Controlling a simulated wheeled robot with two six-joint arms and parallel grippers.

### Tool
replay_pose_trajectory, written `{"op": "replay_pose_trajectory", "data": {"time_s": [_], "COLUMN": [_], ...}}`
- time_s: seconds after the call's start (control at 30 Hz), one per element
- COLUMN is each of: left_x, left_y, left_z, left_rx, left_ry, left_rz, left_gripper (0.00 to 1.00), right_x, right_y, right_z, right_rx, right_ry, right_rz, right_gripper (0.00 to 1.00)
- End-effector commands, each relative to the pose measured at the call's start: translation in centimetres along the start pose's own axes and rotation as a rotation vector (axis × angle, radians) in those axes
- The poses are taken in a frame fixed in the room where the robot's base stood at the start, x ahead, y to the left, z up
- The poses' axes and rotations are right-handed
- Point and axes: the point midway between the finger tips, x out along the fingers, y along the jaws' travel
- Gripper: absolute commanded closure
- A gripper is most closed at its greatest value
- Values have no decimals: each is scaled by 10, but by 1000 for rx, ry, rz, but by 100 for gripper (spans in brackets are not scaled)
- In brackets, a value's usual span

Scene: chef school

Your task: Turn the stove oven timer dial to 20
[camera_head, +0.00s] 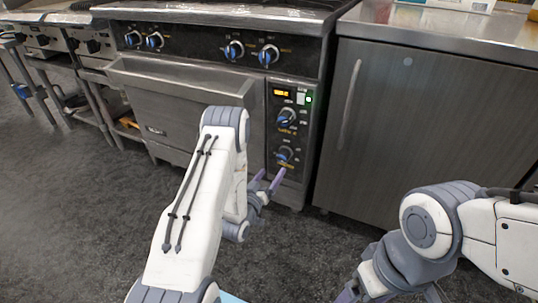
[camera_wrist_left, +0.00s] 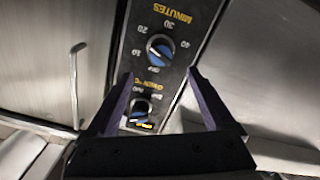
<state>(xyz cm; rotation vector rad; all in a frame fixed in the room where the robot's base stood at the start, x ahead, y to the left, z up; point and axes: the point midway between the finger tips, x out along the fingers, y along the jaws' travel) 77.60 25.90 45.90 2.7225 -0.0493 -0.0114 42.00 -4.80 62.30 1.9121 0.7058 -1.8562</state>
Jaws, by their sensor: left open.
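The oven's timer dial (camera_head: 285,154) is the lower blue knob on the black panel right of the oven door. In the left wrist view, which is upside down, this dial (camera_wrist_left: 160,48) carries the word MINUTES and the numbers 10 to 40. Its exact setting is too small to read surely. My left gripper (camera_head: 268,180) is open and empty, just in front of and slightly below the dial in the head view. In the wrist view its fingertips (camera_wrist_left: 159,75) are spread, with the dial beyond them. My right gripper is mostly cut off at the bottom edge.
A second blue knob (camera_head: 286,117), marked OVEN, sits above the timer, below a lit display (camera_head: 282,93). Several blue knobs line the stove front above the oven door (camera_head: 180,105). A steel cabinet (camera_head: 425,120) stands to the right. The dark floor in front is clear.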

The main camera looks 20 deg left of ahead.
Motion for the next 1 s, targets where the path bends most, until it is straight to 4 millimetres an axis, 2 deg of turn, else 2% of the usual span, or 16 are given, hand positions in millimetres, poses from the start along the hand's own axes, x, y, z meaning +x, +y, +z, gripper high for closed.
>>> {"op": "replay_pose_trajectory", "data": {"time_s": [0.3,0.5,0.63,0.9,0.93,1.0], "left_x": [59,86,94,95,95,95], "left_y": [-1,-1,0,-1,-1,-1], "left_z": [2,1,0,-1,-1,-1], "left_rx": [3,1,1,0,0,0], "left_ry": [6,3,2,1,1,1], "left_rz": [4,1,0,-1,-1,-1], "left_gripper": [13,13,13,13,17,43], "right_x": [23,32,33,33,33,33], "right_y": [2,2,2,2,2,2], "right_z": [2,2,2,2,2,2], "right_rx": [0,0,0,0,0,0], "right_ry": [0,0,0,0,0,0], "right_rz": [0,0,0,0,0,0], "right_gripper": [13,13,13,13,13,13]}}
